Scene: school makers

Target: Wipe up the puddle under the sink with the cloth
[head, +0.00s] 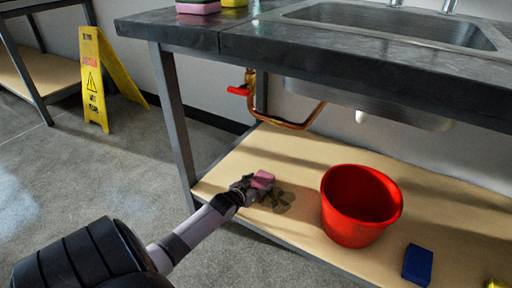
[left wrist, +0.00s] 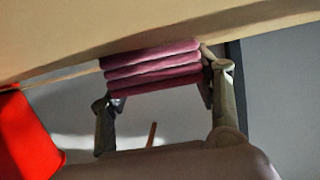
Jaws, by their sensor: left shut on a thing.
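My left gripper (head: 248,188) reaches in from the left over the front left part of the wooden shelf under the sink (head: 390,24). It is shut on the folded pink cloth (head: 263,180). In the left wrist view the cloth (left wrist: 152,68) shows as stacked folds between the two fingers, close against the tan shelf surface; I cannot tell whether it touches. A dark wet-looking patch, the puddle (head: 284,201), lies on the shelf just right of the gripper, partly hidden by gripper and cloth. My right gripper is not in view.
A copper pipe with a red valve (head: 238,91) hangs above. A bench leg (head: 174,125) stands left. A yellow wet-floor sign (head: 97,85) stands on the floor.

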